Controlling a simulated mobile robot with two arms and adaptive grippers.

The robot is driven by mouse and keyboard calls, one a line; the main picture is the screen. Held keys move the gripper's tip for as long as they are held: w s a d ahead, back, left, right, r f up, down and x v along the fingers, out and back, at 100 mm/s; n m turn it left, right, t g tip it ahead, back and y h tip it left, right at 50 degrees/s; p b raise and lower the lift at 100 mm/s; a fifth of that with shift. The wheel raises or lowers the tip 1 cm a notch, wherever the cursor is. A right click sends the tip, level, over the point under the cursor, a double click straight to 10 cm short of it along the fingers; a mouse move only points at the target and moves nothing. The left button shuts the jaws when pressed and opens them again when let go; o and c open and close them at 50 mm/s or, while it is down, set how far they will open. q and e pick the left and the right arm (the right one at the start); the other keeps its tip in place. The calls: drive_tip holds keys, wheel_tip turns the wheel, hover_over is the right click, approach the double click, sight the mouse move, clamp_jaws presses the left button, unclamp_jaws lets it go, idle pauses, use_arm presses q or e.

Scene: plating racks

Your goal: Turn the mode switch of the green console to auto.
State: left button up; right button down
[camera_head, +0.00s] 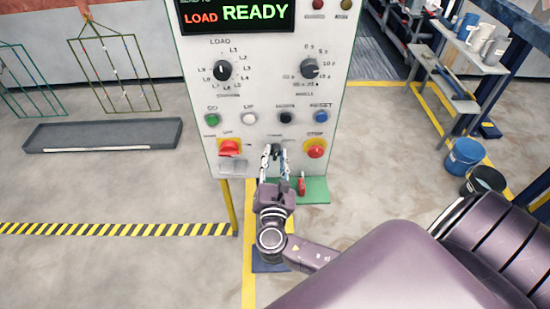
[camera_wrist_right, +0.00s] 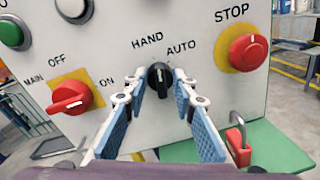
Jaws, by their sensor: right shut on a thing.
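The console (camera_head: 265,98) is a pale panel with green edges, in the middle of the head view. Its mode switch (camera_wrist_right: 158,80) is a small black knob with a white mark, below the words HAND and AUTO in the right wrist view. The mark looks roughly upright; I cannot tell exactly which label it points to. My right gripper (camera_head: 274,152) reaches up to the panel's lower part. In the right wrist view its blue-padded fingers (camera_wrist_right: 157,84) are shut on the knob, one on each side. My left gripper is not in view.
A red main switch (camera_wrist_right: 71,97) is left of the mode switch and a red STOP button (camera_wrist_right: 247,52) is right of it. A green ledge (camera_head: 318,190) juts out under the panel. Buckets (camera_head: 464,155) stand far right.

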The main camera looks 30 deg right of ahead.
drive_tip(key=m+b, duration=0.3)
drive_tip(key=m, duration=0.3)
drive_tip(key=shift+f, duration=0.15)
drive_tip(key=shift+m+y+b, duration=0.4)
drive_tip(key=shift+m+b, duration=1)
drive_tip(key=shift+m, duration=0.5)
drive_tip(key=shift+r, duration=0.2)
drive_tip(key=c, duration=1.6)
unclamp_jaws()
drive_tip(key=shift+s+a, duration=0.1)
drive_tip(key=shift+s, duration=0.15)
drive_tip(key=v, duration=1.1)
drive_tip(key=shift+s+a, duration=0.2)
drive_tip(key=shift+s, duration=0.05)
